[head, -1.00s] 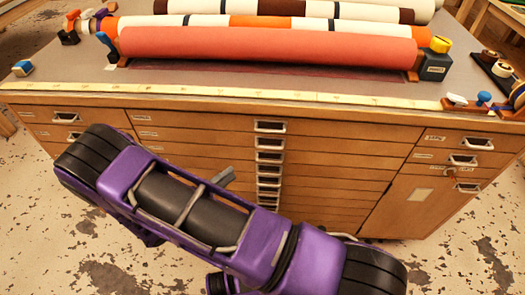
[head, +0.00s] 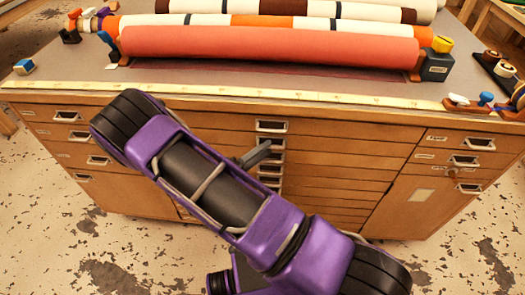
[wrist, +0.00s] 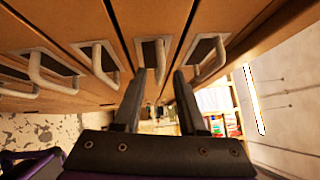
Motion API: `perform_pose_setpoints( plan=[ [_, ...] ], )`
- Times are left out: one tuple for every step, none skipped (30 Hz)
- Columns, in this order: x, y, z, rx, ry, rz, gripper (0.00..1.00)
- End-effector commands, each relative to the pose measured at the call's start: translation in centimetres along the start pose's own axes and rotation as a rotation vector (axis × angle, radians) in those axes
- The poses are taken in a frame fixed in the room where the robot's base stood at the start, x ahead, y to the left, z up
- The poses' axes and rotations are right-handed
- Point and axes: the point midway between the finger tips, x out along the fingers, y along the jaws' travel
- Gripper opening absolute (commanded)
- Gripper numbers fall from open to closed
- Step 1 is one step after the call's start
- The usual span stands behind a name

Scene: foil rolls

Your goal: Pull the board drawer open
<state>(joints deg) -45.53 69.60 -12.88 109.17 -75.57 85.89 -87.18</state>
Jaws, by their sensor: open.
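The wooden cabinet (head: 340,140) has a middle column of wide, shallow drawers, each with a metal pull handle. All of these drawers look shut, and I cannot tell which one is the board drawer. My gripper (head: 262,152) is at the front of this column, just below the top handle (head: 271,126); my arm hides much of the lower left drawers. In the wrist view my gripper (wrist: 157,90) is open, its two dark fingers apart. One drawer handle (wrist: 158,62) shows just beyond and between the fingertips, with nothing gripped. Other handles (wrist: 100,65) lie to either side.
Rolls (head: 270,45) lie on the cabinet top, behind a yellow measuring strip (head: 330,96) along the front edge. The right side has small drawers and a door (head: 410,205). The floor (head: 455,255) in front is clear.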

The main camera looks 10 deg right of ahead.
Motion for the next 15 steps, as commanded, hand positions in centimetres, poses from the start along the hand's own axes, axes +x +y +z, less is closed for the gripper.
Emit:
perform_pose_setpoints(
  plan=[
    [-0.01,0.0,0.0,0.0,0.0,0.0,0.39],
    [-0.01,0.0,0.0,0.0,0.0,0.0,0.34],
    [-0.02,0.0,0.0,0.0,0.0,0.0,0.27],
    [-0.02,0.0,0.0,0.0,0.0,0.0,0.21],
    [-0.02,0.0,0.0,0.0,0.0,0.0,0.16],
    [-0.02,0.0,0.0,0.0,0.0,0.0,0.09],
    [-0.02,0.0,0.0,0.0,0.0,0.0,0.03],
    [-0.03,0.0,0.0,0.0,0.0,0.0,0.0],
    [-0.03,0.0,0.0,0.0,0.0,0.0,0.0],
    [-0.03,-0.01,0.0,0.0,0.0,-0.001,0.0],
    [-0.03,-0.01,0.0,0.0,0.0,-0.001,0.0],
    [-0.03,-0.01,0.0,0.0,0.0,-0.001,0.0],
    [-0.03,-0.01,0.0,0.0,0.0,-0.001,0.0],
    [-0.03,-0.01,0.0,0.0,0.0,-0.001,0.0],
    [-0.03,-0.01,0.0,0.0,0.0,-0.001,0.0]
  ],
)
